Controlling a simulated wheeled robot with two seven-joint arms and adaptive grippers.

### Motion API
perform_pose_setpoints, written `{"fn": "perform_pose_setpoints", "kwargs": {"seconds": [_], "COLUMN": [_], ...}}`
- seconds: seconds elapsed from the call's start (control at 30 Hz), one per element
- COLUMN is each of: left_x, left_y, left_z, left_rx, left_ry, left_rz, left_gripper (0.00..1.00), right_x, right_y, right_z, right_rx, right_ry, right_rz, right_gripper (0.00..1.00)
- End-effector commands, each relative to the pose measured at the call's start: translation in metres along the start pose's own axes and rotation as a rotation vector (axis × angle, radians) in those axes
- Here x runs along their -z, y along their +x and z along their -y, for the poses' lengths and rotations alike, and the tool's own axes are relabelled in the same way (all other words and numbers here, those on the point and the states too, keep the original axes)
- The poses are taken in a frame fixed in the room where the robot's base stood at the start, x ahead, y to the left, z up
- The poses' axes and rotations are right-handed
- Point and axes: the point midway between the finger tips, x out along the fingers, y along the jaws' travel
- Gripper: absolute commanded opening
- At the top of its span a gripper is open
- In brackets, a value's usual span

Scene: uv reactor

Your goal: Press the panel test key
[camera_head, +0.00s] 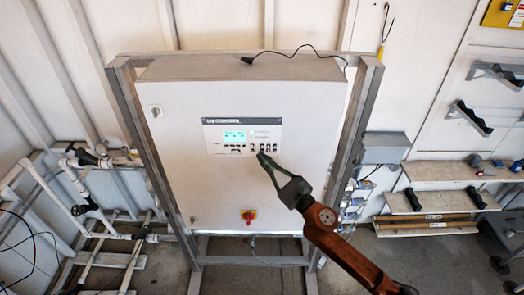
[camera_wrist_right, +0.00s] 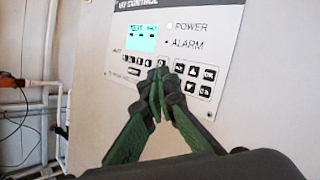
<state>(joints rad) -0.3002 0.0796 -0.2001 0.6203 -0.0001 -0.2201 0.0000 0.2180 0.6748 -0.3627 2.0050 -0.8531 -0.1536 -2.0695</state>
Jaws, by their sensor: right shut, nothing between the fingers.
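The UV control panel (camera_head: 242,137) is on the front of a white cabinet (camera_head: 190,185), with a lit green display (camera_head: 234,136) and rows of small dark keys. In the right wrist view the display (camera_wrist_right: 141,37) shows dark characters too small to read surely. My right gripper (camera_head: 261,156) is shut and empty, its green fingers pointing at the panel's lower key row. In the wrist view the fingertips (camera_wrist_right: 158,72) overlap keys just below the display. I cannot tell whether they touch. The test key's label is not readable and may be hidden. My left gripper is not in view.
A grey frame (camera_head: 133,130) surrounds the cabinet. White pipes (camera_head: 95,160) stand at left, and wall shelves (camera_head: 440,200) with tools are at right. A black cable (camera_head: 295,51) lies on top.

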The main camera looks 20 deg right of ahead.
Motion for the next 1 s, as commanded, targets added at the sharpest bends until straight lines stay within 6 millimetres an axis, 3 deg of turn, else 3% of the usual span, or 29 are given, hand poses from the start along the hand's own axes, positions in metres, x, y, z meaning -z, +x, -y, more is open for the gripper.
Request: {"fn": "perform_pose_setpoints", "kwargs": {"seconds": [0.63, 1.0], "left_x": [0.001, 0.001], "left_y": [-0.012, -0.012], "left_z": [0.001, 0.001], "left_rx": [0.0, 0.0], "left_ry": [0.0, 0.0], "left_rz": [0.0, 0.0], "left_gripper": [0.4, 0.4], "right_x": [-0.024, -0.025], "right_y": [-0.032, -0.035], "right_z": [-0.023, -0.025], "right_rx": [0.0, 0.0], "right_ry": [-0.001, -0.001], "right_rz": [-0.001, 0.0], "right_gripper": [0.0, 0.0]}}
